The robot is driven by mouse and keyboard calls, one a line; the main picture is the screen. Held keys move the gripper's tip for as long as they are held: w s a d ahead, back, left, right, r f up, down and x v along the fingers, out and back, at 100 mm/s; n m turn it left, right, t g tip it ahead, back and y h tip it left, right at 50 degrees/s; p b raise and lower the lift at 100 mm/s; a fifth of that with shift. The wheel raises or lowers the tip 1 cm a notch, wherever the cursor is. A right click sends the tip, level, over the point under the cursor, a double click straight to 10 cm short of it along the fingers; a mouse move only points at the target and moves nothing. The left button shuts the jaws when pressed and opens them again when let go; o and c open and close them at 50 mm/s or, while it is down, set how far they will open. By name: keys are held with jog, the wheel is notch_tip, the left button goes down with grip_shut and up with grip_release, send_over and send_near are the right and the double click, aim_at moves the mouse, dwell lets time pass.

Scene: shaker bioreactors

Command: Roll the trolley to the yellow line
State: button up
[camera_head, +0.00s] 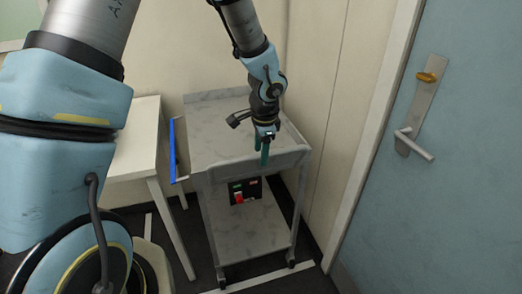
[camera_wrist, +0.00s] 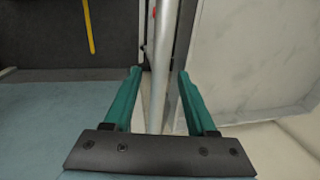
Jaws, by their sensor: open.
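The trolley (camera_head: 240,225) is a grey, marbled two-shelf cart on castors, standing against the wall in the head view. My gripper (camera_head: 262,154) points down at the near edge of its top shelf. In the wrist view my open gripper (camera_wrist: 156,85) has its teal fingers on either side of a silver bar (camera_wrist: 163,50), with a gap showing. The trolley's marbled top (camera_wrist: 260,60) lies to the right of the bar. A yellow strip (camera_wrist: 88,25) on a dark surface shows at the upper left of the wrist view; no yellow line shows on the floor in the head view.
A white table (camera_head: 137,140) stands left of the trolley. A blue door (camera_head: 450,200) with a lever handle is at the right. A box with a red switch (camera_head: 239,198) sits under the top shelf. White lines mark the dark floor.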

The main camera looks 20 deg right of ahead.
grip_shut()
dwell(0.3)
dwell(1.1)
